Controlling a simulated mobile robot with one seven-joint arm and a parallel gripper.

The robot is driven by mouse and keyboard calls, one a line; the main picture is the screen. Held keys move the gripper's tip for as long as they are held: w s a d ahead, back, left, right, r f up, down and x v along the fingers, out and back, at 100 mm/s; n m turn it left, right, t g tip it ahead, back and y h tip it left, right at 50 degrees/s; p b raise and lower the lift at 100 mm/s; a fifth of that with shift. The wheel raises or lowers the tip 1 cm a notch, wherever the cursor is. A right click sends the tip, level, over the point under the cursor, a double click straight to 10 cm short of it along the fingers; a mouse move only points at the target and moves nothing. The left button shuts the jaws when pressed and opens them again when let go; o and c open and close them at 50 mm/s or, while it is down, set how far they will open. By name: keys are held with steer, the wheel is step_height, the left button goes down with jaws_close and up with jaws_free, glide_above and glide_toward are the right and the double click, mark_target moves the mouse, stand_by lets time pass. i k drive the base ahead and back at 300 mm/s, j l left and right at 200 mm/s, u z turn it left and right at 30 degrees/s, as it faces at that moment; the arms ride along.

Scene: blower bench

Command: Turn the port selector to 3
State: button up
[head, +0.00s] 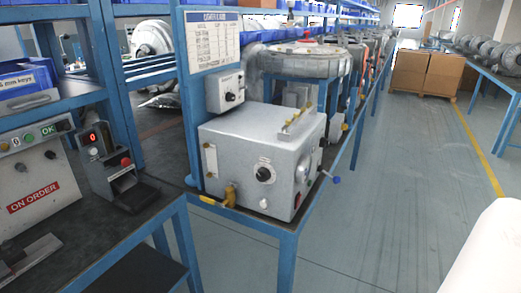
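A light grey metal box (228,141) stands on the blue-framed bench. A round black knob (264,173) with a pale dial plate is on its front face. A smaller grey box (226,92) is fixed above it on the blue post and carries a small black knob (230,97). The markings at both knobs are too small to read, so I cannot tell which is the port selector or where either points. My gripper is not in view.
A brass valve (230,195) and yellow lever (209,200) stick out at the box's front left corner. A blue-tipped handle (336,180) juts right. A red-display device (93,138) stands left. The floor (385,200) to the right is clear; cardboard boxes (442,75) stand farther back.

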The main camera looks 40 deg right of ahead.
mark_target(323, 142)
steer(key=l+z, duration=0.1)
steer(key=z, duration=1.45)
steer(key=i+l, duration=0.9)
steer(key=i, duration=0.15)
